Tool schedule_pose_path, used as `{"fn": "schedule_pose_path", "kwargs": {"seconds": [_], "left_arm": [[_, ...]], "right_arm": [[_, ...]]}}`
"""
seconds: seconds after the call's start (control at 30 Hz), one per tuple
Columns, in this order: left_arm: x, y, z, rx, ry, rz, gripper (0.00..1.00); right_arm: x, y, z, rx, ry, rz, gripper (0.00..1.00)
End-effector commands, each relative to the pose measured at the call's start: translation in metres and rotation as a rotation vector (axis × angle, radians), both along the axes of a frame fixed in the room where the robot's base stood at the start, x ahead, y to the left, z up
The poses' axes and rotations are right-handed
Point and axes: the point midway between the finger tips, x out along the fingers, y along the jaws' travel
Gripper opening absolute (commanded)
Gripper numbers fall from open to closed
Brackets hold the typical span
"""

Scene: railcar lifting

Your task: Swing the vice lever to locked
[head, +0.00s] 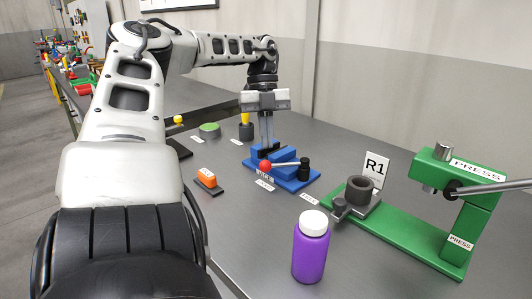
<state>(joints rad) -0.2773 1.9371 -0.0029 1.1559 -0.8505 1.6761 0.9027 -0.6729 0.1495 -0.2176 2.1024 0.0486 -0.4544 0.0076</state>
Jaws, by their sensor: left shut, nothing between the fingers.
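A blue vice (297,177) sits on the grey bench in the middle of the head view. Its lever has a red ball (265,167) at the left end and a black knob or pivot (304,168) at the right. The lever lies roughly level across the front of the vice. I cannot tell whether the fingertips touch the vice or lever. My right gripper is not in view.
A purple bottle with a white cap (310,250) stands in front.

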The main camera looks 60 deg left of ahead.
Motion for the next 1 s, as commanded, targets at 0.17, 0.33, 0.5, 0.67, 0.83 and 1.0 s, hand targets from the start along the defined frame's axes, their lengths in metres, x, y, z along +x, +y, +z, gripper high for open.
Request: {"fn": "schedule_pose_path", "kwargs": {"seconds": [0.17, 0.33, 0.5, 0.67, 0.83, 1.0], "left_arm": [[0.003, 0.008, 0.023, 0.003, 0.002, 0.001, 0.0], [0.004, 0.01, 0.031, -0.001, 0.0, -0.001, 0.0], [0.004, 0.01, 0.031, -0.001, 0.0, -0.002, 0.0], [0.004, 0.01, 0.031, -0.001, 0.0, -0.001, 0.0], [0.004, 0.01, 0.031, -0.001, 0.0, -0.001, 0.0], [0.004, 0.01, 0.031, -0.001, 0.0, -0.001, 0.0]], "right_arm": [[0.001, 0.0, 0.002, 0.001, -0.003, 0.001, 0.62], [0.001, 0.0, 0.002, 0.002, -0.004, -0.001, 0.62], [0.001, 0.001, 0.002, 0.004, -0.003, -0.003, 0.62], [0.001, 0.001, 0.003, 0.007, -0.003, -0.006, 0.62], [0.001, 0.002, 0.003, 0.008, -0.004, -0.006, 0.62], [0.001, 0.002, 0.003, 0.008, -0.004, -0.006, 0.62]]}}
